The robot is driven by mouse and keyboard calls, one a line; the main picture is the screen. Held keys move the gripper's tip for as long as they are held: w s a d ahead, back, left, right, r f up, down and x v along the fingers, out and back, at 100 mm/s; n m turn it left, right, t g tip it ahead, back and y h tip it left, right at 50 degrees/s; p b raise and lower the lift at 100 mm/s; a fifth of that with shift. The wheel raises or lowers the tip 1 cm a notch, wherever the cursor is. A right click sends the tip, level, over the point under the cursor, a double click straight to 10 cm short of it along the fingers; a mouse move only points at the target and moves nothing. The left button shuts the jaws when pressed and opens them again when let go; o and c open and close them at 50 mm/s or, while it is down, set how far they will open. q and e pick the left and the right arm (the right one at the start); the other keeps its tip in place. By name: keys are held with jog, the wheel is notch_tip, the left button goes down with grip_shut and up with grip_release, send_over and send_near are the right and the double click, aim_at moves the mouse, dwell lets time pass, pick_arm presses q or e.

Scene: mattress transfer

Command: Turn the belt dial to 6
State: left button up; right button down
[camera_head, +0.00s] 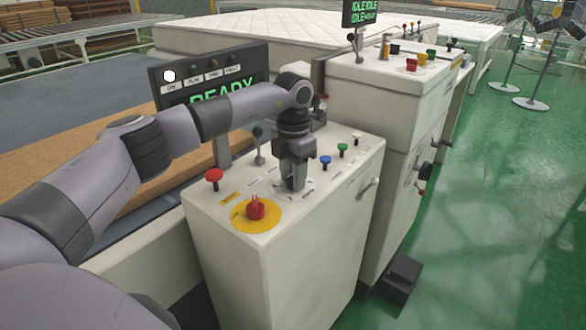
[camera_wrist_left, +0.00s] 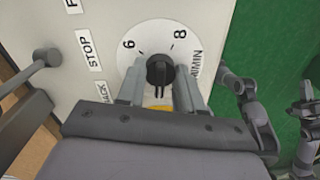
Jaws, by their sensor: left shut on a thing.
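The belt dial is a round white plate with a black knob (camera_wrist_left: 160,70), on top of the cream control box (camera_head: 300,240). The numbers 6 and 8 show at the plate's upper left and upper right, with "m/min" at its right. My left gripper (camera_head: 293,186) points down over the dial. In the left wrist view its fingers (camera_wrist_left: 160,90) stand on either side of the knob and are shut on it. The fingers hide the plate's lower part, and I cannot tell exactly where the knob points. My right gripper is not clearly shown.
A "READY" display (camera_head: 215,85) stands behind. Grey jointed parts (camera_wrist_left: 250,110) show at the wrist view's right.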

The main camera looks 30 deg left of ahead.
pick_arm(q)
jog(key=m+p, duration=0.1)
jog(key=m, duration=0.4)
jog(key=shift+r+m, duration=0.1)
jog(key=shift+m, duration=0.2)
jog(key=m, duration=0.6)
jog(key=shift+p, duration=0.3)
jog(key=m, duration=0.6)
jog(key=shift+m, duration=0.3)
jog(key=m, duration=0.6)
jog(key=shift+m, duration=0.3)
jog(key=o, duration=1)
jog(key=shift+o, duration=0.2)
